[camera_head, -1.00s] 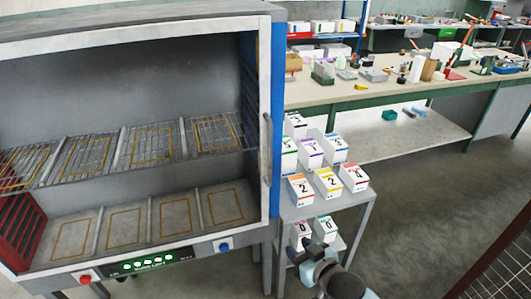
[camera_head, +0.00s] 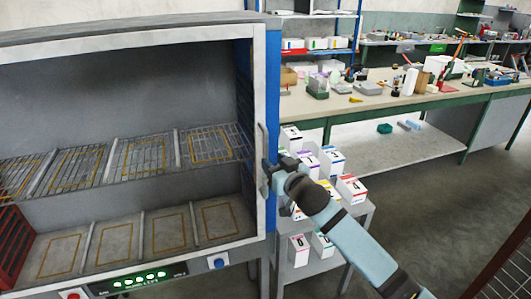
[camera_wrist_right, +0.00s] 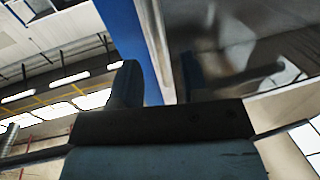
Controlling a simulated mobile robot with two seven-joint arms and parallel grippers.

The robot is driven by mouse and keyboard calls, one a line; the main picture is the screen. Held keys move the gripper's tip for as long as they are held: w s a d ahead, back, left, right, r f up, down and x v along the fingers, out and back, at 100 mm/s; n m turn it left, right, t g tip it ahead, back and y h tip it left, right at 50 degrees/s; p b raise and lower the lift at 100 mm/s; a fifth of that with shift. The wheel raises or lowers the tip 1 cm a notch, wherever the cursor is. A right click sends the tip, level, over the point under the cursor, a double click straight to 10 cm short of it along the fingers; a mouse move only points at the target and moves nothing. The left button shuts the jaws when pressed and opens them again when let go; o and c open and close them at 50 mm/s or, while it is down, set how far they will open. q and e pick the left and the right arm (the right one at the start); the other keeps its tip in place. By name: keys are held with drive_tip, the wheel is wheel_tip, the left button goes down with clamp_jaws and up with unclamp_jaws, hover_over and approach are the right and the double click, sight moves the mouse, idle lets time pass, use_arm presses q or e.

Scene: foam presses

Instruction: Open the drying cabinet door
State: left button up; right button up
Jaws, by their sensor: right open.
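The drying cabinet (camera_head: 130,31) fills the left of the head view. Its front door appears shut and see-through, with a pale frame. The upright bar handle (camera_head: 262,150) is on the frame's right side. My right gripper (camera_head: 268,175) is open at the handle's lower part, its fingers overlapping it in the picture. I cannot tell whether they touch or straddle the bar. In the right wrist view, the open fingers (camera_wrist_right: 157,85) point at the cabinet's blue edge (camera_wrist_right: 125,30) and a shiny dark panel (camera_wrist_right: 240,50). My left gripper is out of view.
Wire racks (camera_head: 140,150) and floor panels show inside the cabinet. A small grey stand (camera_head: 350,222) with several numbered boxes (camera_head: 350,188) is right of the cabinet, under my right forearm. A long workbench (camera_head: 400,108) stands behind. The floor at right is clear.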

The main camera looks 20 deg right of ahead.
sight(267, 156)
drive_tip(key=w, duration=0.2)
drive_tip(key=w+a, duration=0.1)
drive_tip(key=w, duration=0.2)
clamp_jaws()
